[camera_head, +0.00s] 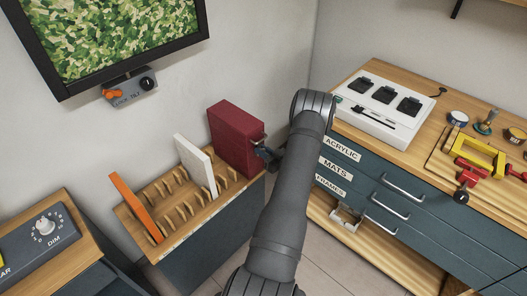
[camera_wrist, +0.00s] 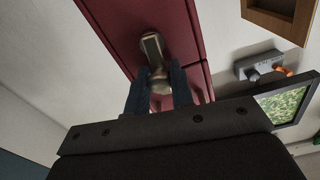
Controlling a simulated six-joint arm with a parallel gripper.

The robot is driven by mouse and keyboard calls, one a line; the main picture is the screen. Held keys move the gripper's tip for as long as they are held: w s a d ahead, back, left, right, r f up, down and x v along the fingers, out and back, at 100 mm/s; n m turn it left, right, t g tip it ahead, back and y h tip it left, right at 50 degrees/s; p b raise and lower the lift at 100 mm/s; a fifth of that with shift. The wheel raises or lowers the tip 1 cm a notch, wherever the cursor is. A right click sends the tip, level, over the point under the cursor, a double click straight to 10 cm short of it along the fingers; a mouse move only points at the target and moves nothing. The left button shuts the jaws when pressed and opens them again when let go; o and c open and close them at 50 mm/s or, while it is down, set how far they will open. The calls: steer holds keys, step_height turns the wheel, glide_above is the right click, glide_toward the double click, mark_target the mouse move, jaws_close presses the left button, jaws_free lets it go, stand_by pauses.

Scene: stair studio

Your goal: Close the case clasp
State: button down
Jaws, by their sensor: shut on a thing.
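A dark red case (camera_head: 232,140) stands upright at the right end of a wooden slotted rack. In the wrist view the case (camera_wrist: 115,25) is close, with a seam running along it. A metal clasp (camera_wrist: 153,48) sits on its side across the seam. My gripper (camera_wrist: 157,85) has its two fingers on either side of the clasp's lower end and is shut on it. In the head view my gripper (camera_head: 264,150) is at the right side of the case, partly hidden by my arm. Whether the clasp is latched cannot be told.
The rack (camera_head: 180,215) also holds a white panel (camera_head: 195,164) and an orange panel (camera_head: 135,207). A drawer cabinet (camera_head: 400,215) with a white device (camera_head: 378,110) and clamps on top stands to the right. A framed picture (camera_head: 120,35) hangs above the rack.

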steer(key=shift+s+a+n, duration=0.15)
steer(key=shift+n, duration=0.75)
steer(key=c, duration=1.4)
jaws_free()
steer(key=v, duration=1.7)
steer(key=shift+s+r, duration=0.1)
steer(key=shift+s, duration=0.05)
steer(key=x, duration=1.7)
steer(key=shift+w, duration=0.2)
